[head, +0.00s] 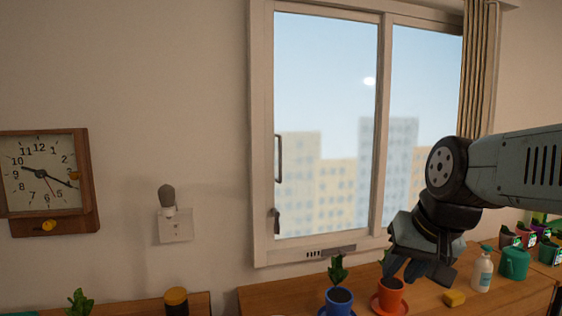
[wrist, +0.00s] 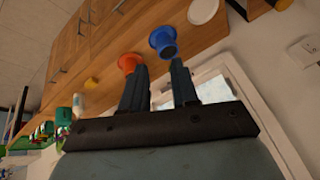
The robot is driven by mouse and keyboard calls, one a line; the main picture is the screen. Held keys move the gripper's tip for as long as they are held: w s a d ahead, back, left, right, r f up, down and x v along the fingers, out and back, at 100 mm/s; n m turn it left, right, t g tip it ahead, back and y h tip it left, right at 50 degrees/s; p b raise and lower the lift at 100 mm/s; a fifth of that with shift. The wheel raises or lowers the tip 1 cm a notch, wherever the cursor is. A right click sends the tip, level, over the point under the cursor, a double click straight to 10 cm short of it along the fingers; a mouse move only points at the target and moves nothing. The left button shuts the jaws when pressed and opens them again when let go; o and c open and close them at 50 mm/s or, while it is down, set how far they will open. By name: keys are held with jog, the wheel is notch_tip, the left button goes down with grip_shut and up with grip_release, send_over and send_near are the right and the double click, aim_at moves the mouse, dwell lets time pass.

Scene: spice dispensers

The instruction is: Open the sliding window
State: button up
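The sliding window (head: 325,130) is in the wall at the centre of the head view, with two panes side by side in a pale frame. A dark vertical handle (head: 278,158) is on the left edge of the left pane. A small dark latch (head: 276,220) is below it. The left pane sits against the left side of the frame. My gripper (head: 408,275) is low and right of the handle, in front of the window's lower part, apart from the handle. In the wrist view its two fingers (wrist: 158,68) are spread with nothing between them. Part of the window frame (wrist: 285,150) shows there too.
A blue pot (head: 340,301) and an orange pot (head: 388,297) with plants stand on the wooden counter (head: 265,298) below the window. A yellow sponge (head: 454,298), a spray bottle (head: 482,270) and a green watering can (head: 514,264) are farther right. A curtain (head: 478,70) hangs at the right.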

jog(key=w+a+r+m+y, duration=0.35)
jog(key=w+a+m, duration=0.2)
jog(key=w, duration=0.25)
jog(key=w+a+r+m+y, duration=0.2)
jog(key=w+a+m+y, duration=0.3)
jog(key=w+a, duration=0.15)
jog(key=w+r+m+t+y, duration=0.25)
jog(key=w+m, duration=0.45)
jog(key=w, duration=0.4)
notch_tip(320, 180, up, 3)
jog(key=m+t+y, duration=0.1)
jog(key=m+t, duration=0.3)
jog(key=m, duration=0.3)
send_over(280, 179)
jog(key=shift+w+f, duration=0.15)
jog(key=shift+w, duration=0.25)
jog(key=shift+c, duration=0.3)
grip_shut()
